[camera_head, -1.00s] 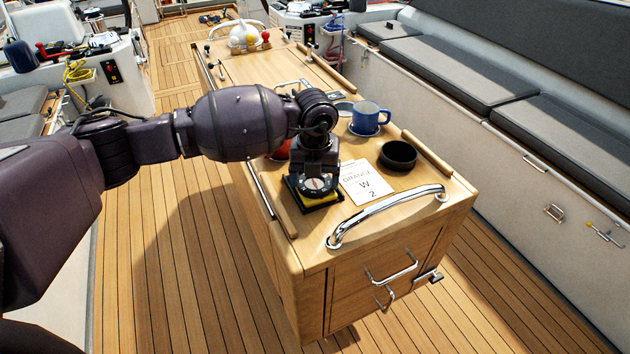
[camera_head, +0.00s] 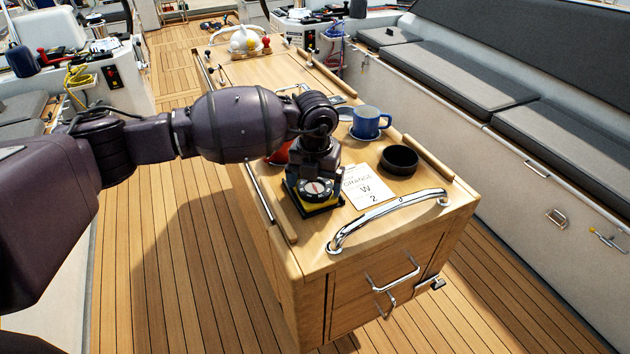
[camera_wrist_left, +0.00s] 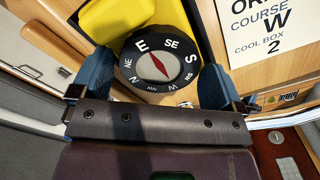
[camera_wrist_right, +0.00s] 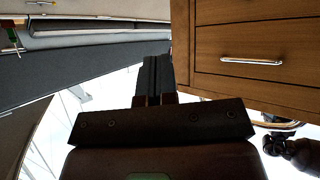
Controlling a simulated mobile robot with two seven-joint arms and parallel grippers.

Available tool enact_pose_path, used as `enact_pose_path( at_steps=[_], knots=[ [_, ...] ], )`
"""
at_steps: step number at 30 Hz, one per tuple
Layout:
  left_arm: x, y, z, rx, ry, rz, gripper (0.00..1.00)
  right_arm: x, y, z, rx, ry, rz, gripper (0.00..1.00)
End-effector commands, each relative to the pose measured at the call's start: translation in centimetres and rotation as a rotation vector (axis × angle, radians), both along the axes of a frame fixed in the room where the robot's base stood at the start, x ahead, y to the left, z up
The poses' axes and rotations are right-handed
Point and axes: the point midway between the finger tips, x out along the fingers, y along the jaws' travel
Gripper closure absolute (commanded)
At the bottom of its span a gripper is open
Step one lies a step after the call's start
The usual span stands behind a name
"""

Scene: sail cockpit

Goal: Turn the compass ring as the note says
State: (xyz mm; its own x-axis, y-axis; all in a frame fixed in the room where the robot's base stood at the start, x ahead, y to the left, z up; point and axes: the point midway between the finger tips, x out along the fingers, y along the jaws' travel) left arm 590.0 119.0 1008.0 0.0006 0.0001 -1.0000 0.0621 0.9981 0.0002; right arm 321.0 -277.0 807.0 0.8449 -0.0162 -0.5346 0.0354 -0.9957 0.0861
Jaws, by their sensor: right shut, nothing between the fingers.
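The compass (camera_head: 317,189) has a black ring with white letters on a yellow and black base, near the left front of the wooden console. In the left wrist view the ring (camera_wrist_left: 160,58) shows E at the upper left, SE at the top right and S at the right; a red needle lies diagonally. My left gripper (camera_wrist_left: 155,82) has its blue fingers spread on either side of the ring; I cannot tell whether they touch it. The note (camera_head: 366,187) reads W and 2; closer up (camera_wrist_left: 265,28) it shows "COURSE W". My right gripper (camera_wrist_right: 158,75) is shut and empty.
A blue mug (camera_head: 367,122), a black round bowl (camera_head: 399,160) and a partly hidden red object (camera_head: 279,155) are near the compass. A chrome handrail (camera_head: 385,217) crosses the console's front edge. Wooden rails (camera_head: 427,157) edge the top. Drawers (camera_wrist_right: 270,40) face my right gripper.

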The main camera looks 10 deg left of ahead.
Motion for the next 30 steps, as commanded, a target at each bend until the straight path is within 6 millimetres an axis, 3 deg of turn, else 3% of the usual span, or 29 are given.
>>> enact_pose_path(
  at_steps=[11, 24, 30],
  knots=[
    [0.0, 0.0, 0.6, -0.001, -0.001, 0.001, 0.00, 1.0, 0.2, 0.7, 0.001, -0.022, 0.005, 1.00],
    [0.0, 0.0, 7.9, -0.001, -0.003, 0.000, 0.00, 0.5, 0.1, 0.1, 0.001, -0.011, 0.003, 1.00],
    [0.0, 0.0, 10.1, -0.001, -0.001, 0.000, 0.00, -0.1, 0.0, -0.5, 0.001, 0.004, -0.001, 1.00]
  ],
)
